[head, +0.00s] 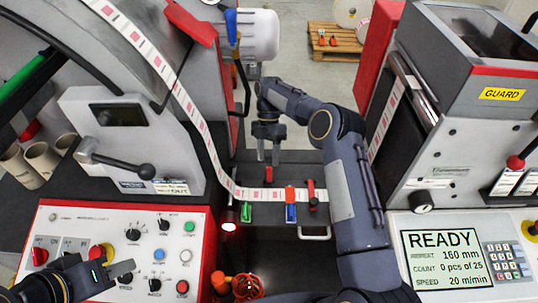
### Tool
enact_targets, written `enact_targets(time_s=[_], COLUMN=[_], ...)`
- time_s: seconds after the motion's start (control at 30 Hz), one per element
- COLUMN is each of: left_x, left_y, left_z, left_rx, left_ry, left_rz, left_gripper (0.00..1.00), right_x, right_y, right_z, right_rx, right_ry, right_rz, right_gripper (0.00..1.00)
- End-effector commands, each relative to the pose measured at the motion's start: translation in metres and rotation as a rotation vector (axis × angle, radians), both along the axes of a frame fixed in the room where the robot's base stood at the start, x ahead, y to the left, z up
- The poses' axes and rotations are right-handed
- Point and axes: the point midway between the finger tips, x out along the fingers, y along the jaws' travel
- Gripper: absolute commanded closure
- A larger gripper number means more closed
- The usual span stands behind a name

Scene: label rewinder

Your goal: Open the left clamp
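The splice table (298,168) stands between the two machine halves, with the label web (262,194) running across it. A green clamp part (246,212) sits at its left end and a red clamp lever (311,195) at its right. A blue part (291,205) is between them. Whether the green clamp is open or shut is unclear. My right gripper (268,152) points down behind the web, its two fingers apart and apparently empty, above a small red block (268,174). My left gripper (122,269) is low at the left, over the control panel, its finger gap hidden.
A control panel (150,226) with buttons and knobs is at lower left. A black-knobbed lever (145,171) juts from the left machine. A READY screen (444,258) is at lower right. An orange object (246,287) lies at bottom centre. My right arm crosses the table's right side.

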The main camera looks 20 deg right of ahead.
Motion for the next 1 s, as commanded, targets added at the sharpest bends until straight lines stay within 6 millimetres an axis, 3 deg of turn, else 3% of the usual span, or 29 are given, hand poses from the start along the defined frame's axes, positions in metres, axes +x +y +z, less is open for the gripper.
enact_targets(time_s=[0.37,0.6,1.0], left_x=[0.000,0.000,0.000], left_y=[0.000,0.000,0.000], left_z=[0.000,-0.008,-0.034], left_rx=[0.000,0.000,0.000], left_ry=[0.000,0.000,0.000], left_rz=[0.000,0.000,0.000], left_gripper=[0.64,0.64,0.64], right_x=[0.000,0.001,-0.064], right_y=[-0.001,0.000,0.017], right_z=[0.003,0.034,0.096], right_rx=[-0.002,-0.001,-0.001], right_ry=[0.001,-0.006,-0.002], right_rz=[0.000,0.001,0.003], right_gripper=[0.51,0.51,0.51])
